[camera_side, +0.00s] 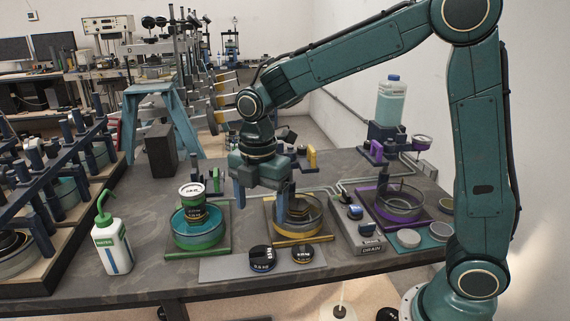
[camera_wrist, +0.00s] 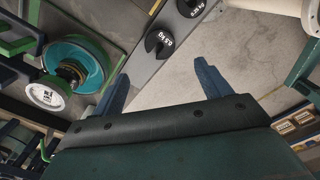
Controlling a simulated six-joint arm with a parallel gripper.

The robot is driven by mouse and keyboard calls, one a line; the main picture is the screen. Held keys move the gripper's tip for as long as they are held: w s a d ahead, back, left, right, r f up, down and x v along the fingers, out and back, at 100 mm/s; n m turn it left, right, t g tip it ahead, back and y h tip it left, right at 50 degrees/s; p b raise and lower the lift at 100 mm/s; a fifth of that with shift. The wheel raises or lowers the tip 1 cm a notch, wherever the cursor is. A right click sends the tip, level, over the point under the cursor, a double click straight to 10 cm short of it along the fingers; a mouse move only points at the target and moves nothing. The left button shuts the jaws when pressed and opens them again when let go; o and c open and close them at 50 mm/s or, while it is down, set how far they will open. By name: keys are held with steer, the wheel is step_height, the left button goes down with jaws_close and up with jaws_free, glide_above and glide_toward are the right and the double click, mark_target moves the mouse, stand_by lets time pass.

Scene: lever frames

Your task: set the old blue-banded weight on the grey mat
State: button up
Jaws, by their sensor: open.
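The grey mat (camera_side: 222,268) lies at the table's front edge and also shows in the wrist view (camera_wrist: 137,72). A dark weight that seems blue-banded (camera_side: 262,258) sits on it, beside a dark weight with a yellowish band (camera_side: 302,253). Two dark weights show on the mat in the wrist view, the nearer one (camera_wrist: 158,42) lying ahead of the fingers; their bands are unclear there. My gripper (camera_side: 260,214) is open and empty, pointing down above the table between the green-rimmed and yellow-rimmed dishes. Its two blue fingers show in the wrist view (camera_wrist: 159,70).
A green-rimmed dish (camera_side: 200,240) holds a weight stack with a pale-topped green one uppermost. A yellow-rimmed dish (camera_side: 297,232) holds dark weights. A purple-rimmed dish (camera_side: 401,212) and a panel marked DRAIN (camera_side: 370,250) stand right. A wash bottle (camera_side: 112,245) stands left.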

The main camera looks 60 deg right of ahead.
steer(key=s+d+r+m+t, duration=0.2)
steer(key=s+d+r+m, duration=0.1)
steer(key=s+m, duration=0.6)
steer(key=s+d+r+m+t, duration=0.3)
steer(key=s+r+m, duration=0.1)
steer(key=s+m, duration=0.6)
steer(key=shift+s+r+t, duration=0.3)
steer(key=shift+s+r, duration=0.1)
steer(key=shift+s, duration=0.2)
